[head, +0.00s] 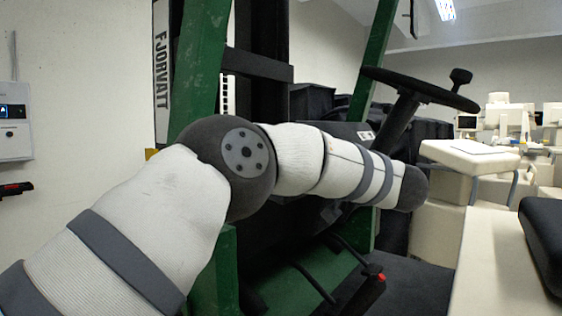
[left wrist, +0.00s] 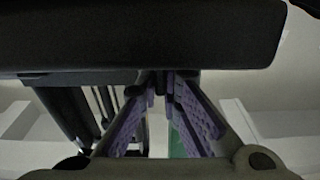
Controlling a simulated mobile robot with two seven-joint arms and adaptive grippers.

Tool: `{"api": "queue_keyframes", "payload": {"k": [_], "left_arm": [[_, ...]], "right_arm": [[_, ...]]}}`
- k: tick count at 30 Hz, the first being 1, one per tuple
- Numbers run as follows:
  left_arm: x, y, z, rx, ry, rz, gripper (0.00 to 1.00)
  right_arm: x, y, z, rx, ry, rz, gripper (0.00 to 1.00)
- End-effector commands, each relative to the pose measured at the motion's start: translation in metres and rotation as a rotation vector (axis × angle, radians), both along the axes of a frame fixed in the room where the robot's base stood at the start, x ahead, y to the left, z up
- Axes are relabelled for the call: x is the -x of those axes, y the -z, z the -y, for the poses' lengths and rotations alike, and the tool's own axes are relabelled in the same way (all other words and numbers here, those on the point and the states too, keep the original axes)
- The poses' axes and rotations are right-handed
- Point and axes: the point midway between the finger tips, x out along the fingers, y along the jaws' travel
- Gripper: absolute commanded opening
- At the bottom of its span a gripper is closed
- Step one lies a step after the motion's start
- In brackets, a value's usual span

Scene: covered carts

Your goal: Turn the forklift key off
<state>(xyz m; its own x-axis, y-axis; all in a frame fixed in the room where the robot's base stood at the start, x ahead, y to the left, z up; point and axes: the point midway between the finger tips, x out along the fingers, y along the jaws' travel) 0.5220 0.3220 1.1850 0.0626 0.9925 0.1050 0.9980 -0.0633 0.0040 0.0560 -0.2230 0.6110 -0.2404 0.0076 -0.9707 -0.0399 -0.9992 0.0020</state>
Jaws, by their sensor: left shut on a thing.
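My left gripper (left wrist: 160,88) shows in the left wrist view, with purple ridged pads on its fingers. The fingers close in towards each other at the tips, on a small dark piece at the lower edge of a broad dark panel (left wrist: 140,38). This piece appears to be the forklift key, but the tips and the panel mostly hide it, so its turn angle cannot be told. In the head view my left arm crosses in front of the green forklift (head: 203,65), and its gripper is hidden. My right gripper is in neither view.
The black steering wheel (head: 420,90) with its knob stands above and right of my left wrist. A green post rises behind it. A red-tipped lever (head: 380,277) is low by the floor. Cream benches and a seat stand at the right; a wall box (head: 14,120) hangs far left.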

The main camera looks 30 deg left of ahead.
Motion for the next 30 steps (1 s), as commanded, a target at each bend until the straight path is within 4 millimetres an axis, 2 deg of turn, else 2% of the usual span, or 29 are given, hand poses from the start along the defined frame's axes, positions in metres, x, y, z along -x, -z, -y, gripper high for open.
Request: {"api": "queue_keyframes", "payload": {"k": [2, 6, 16, 20, 24, 30], "left_arm": [[0.000, 0.003, 0.000, 0.004, -0.002, -0.005, 0.00], [0.000, 0.003, 0.000, 0.003, -0.002, -0.005, 0.27], [0.000, 0.001, 0.005, 0.001, 0.001, -0.001, 0.27], [0.001, 0.004, 0.034, -0.001, 0.004, 0.000, 0.27], [0.004, 0.009, 0.074, -0.003, 0.003, -0.001, 0.27], [0.007, 0.013, 0.111, 0.000, 0.000, -0.001, 0.27]], "right_arm": [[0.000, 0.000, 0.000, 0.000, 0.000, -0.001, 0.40], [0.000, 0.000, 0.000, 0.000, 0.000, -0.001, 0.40], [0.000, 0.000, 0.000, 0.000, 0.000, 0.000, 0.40], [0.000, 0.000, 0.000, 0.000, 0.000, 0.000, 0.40], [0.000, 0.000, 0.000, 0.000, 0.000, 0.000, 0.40], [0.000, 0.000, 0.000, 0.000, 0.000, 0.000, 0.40]]}}
